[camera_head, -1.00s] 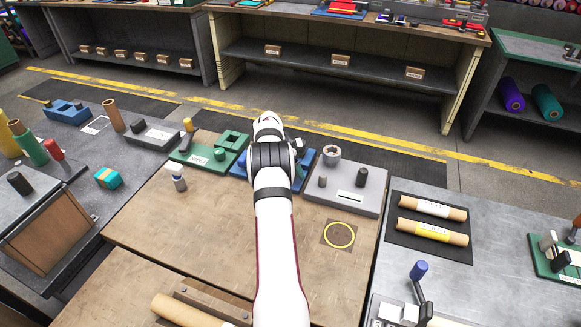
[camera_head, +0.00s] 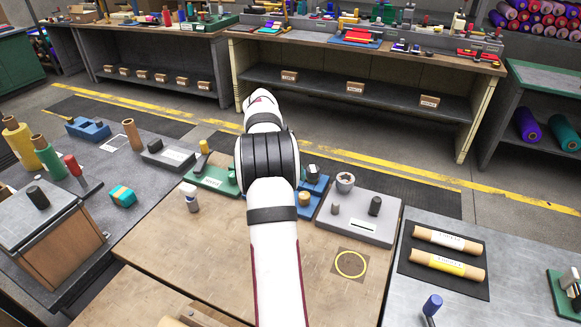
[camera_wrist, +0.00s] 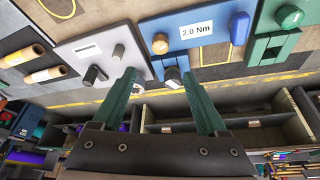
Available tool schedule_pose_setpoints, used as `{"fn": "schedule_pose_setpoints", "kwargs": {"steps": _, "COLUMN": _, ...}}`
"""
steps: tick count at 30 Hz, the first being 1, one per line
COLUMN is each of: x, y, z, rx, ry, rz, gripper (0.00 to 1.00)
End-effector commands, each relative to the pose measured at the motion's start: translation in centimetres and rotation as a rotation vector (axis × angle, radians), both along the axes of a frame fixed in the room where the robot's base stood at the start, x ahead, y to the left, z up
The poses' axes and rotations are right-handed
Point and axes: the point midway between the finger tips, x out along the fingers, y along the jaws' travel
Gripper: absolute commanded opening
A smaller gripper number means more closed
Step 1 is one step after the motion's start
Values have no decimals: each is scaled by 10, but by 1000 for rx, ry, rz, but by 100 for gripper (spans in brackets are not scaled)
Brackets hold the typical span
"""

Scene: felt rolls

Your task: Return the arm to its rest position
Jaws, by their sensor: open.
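My white arm rises up the middle of the head view, with its black joint in front of the bench fixtures; the jaws are hidden there. In the wrist view my gripper (camera_wrist: 160,95) shows two green fingers spread wide apart with nothing held between them. Past the fingertips are a blue plate (camera_wrist: 205,38) labelled 2.0 Nm and a grey plate (camera_wrist: 95,48) with knobs and a ring. The fingers appear in front of these fixtures; I cannot tell the exact height above them.
A wooden bench top (camera_head: 190,255) lies below the arm, with a green fixture (camera_head: 215,178) left and a grey fixture (camera_head: 360,215) right. A black mat (camera_head: 478,287) holds two labelled rolls. A white-capped bottle-like piece (camera_head: 190,198) stands at left. Floor behind the bench is clear.

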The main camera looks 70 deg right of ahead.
Motion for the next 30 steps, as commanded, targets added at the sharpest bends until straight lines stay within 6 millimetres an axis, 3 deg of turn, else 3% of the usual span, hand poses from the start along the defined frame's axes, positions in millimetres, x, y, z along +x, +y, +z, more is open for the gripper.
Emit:
{"fn": "schedule_pose_setpoints", "kwargs": {"steps": 5, "x": 0, "y": 0, "z": 0, "rx": 0, "ry": 0, "rz": 0, "gripper": 76}}
{"fn": "schedule_pose_setpoints", "kwargs": {"steps": 8, "x": 12, "y": 15, "z": 8, "rx": 12, "ry": -3, "rz": 36, "gripper": 76}}
{"fn": "schedule_pose_setpoints", "kwargs": {"steps": 11, "x": 47, "y": 75, "z": 31, "rx": 60, "ry": -8, "rz": 177, "gripper": 76}}
{"fn": "schedule_pose_setpoints", "kwargs": {"steps": 14, "x": 78, "y": 174, "z": 59, "rx": 138, "ry": -9, "rz": 393, "gripper": 76}}
{"fn": "schedule_pose_setpoints", "kwargs": {"steps": 15, "x": 82, "y": 217, "z": 67, "rx": 173, "ry": -7, "rz": 485, "gripper": 76}}
{"fn": "schedule_pose_setpoints", "kwargs": {"steps": 17, "x": 79, "y": 281, "z": 77, "rx": 225, "ry": -4, "rz": 625, "gripper": 76}}
{"fn": "schedule_pose_setpoints", "kwargs": {"steps": 18, "x": 71, "y": 323, "z": 81, "rx": 262, "ry": 0, "rz": 721, "gripper": 76}}
{"fn": "schedule_pose_setpoints", "kwargs": {"steps": 21, "x": 32, "y": 421, "z": 82, "rx": 353, "ry": 11, "rz": 966, "gripper": 76}}
{"fn": "schedule_pose_setpoints", "kwargs": {"steps": 24, "x": -22, "y": 491, "z": 72, "rx": 437, "ry": 27, "rz": 1186, "gripper": 76}}
{"fn": "schedule_pose_setpoints", "kwargs": {"steps": 27, "x": -68, "y": 530, "z": 57, "rx": 502, "ry": 42, "rz": 1345, "gripper": 76}}
{"fn": "schedule_pose_setpoints", "kwargs": {"steps": 30, "x": -94, "y": 547, "z": 47, "rx": 537, "ry": 51, "rz": 1431, "gripper": 76}}
